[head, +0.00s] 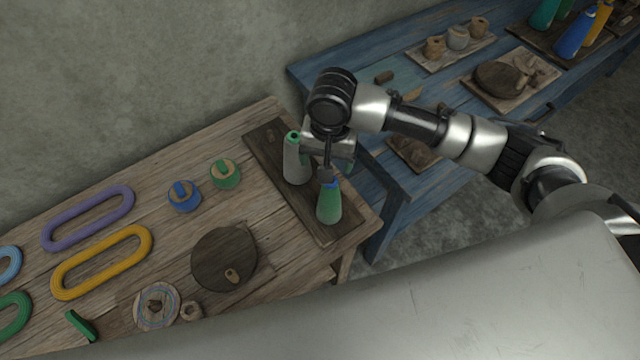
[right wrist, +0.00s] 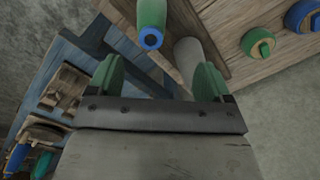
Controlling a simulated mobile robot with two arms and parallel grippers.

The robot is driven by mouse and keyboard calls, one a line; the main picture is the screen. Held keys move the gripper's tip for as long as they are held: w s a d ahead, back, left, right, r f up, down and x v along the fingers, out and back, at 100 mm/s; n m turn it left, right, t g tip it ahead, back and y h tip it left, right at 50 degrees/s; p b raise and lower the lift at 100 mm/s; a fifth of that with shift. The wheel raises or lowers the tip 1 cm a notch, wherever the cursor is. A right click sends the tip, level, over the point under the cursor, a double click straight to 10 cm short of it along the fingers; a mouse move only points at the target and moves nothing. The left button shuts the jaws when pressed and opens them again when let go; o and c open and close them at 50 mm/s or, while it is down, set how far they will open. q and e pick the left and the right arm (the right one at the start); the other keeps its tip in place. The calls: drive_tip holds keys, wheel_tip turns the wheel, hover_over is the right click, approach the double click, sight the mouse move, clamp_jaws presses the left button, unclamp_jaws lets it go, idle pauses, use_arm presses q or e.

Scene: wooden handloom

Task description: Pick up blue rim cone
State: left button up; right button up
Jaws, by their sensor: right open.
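The blue rim cone (head: 330,206) has a green body and a blue top ring. It stands upright near the front right end of a dark board. In the right wrist view the cone (right wrist: 151,22) shows its blue ring just beyond the fingers, between their lines. A grey cone with a green rim (head: 294,162) stands behind it to the left; its grey body (right wrist: 187,54) also shows in the right wrist view. My right gripper (head: 327,172) is open and empty, above and close to the blue rim cone, partly covering its top. My left gripper is not in view.
The dark board (head: 268,143) lies on the wooden table (head: 170,160). Blue (head: 184,196) and green (head: 225,174) round pieces and a dark disc (head: 222,262) are to the left. A blue table (head: 400,35) with cups and more cones stands behind my arm.

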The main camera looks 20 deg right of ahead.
sight(330, 199)
wheel_tip(330, 199, down, 10)
drive_tip(key=p, duration=0.1)
drive_tip(key=shift+s+d+m, duration=0.3)
drive_tip(key=shift+d+m, duration=0.1)
drive_tip(key=shift+d, duration=0.05)
idle(0.3)
drive_tip(key=shift+r, duration=0.1)
drive_tip(key=c, duration=1.2)
drive_tip(key=shift+c, duration=0.7)
drive_tip(key=shift+r, duration=0.1)
